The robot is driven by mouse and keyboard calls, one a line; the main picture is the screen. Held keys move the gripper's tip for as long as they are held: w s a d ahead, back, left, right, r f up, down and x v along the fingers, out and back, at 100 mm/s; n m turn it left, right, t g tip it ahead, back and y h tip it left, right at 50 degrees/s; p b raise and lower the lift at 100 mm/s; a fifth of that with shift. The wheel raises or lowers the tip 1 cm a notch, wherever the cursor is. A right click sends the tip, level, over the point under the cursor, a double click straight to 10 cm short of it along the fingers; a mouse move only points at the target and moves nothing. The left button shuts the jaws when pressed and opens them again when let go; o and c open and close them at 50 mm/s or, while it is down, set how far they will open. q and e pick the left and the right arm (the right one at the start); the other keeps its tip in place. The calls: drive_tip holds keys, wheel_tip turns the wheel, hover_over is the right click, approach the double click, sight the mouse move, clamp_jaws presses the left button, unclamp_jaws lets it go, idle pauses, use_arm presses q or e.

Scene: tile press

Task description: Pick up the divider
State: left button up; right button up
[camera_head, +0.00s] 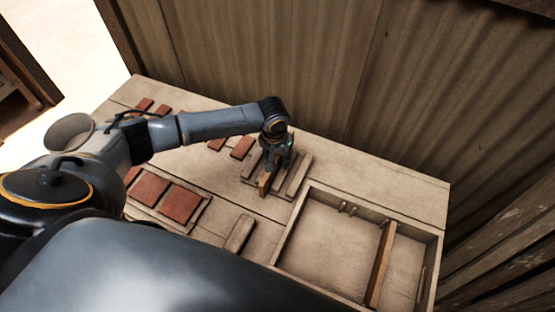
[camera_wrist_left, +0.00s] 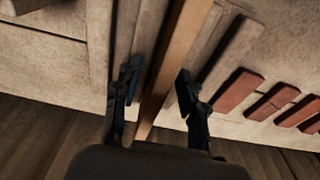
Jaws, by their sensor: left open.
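A divider, a thin orange-brown wooden strip (camera_head: 265,184), lies on a pale slatted rack (camera_head: 302,176) near the middle of the table. My left gripper (camera_head: 276,160) is over it and pointing down, and hides part of it. In the left wrist view the open left gripper (camera_wrist_left: 158,84) has one finger on each side of the divider (camera_wrist_left: 173,58), with gaps visible between them. A similar strip (camera_head: 381,264) stands across the open wooden tray at the right. My right gripper is not in view.
The wooden tray (camera_head: 438,262) has raised walls and stands right of the rack. Reddish tiles (camera_head: 179,204) lie on the left of the table, several on a board. A pale block (camera_head: 240,234) lies in front of the rack. A corrugated wall (camera_head: 330,70) rises behind the table.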

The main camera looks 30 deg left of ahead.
use_arm(q)
drive_tip(key=shift+f, duration=0.1)
clamp_jaws()
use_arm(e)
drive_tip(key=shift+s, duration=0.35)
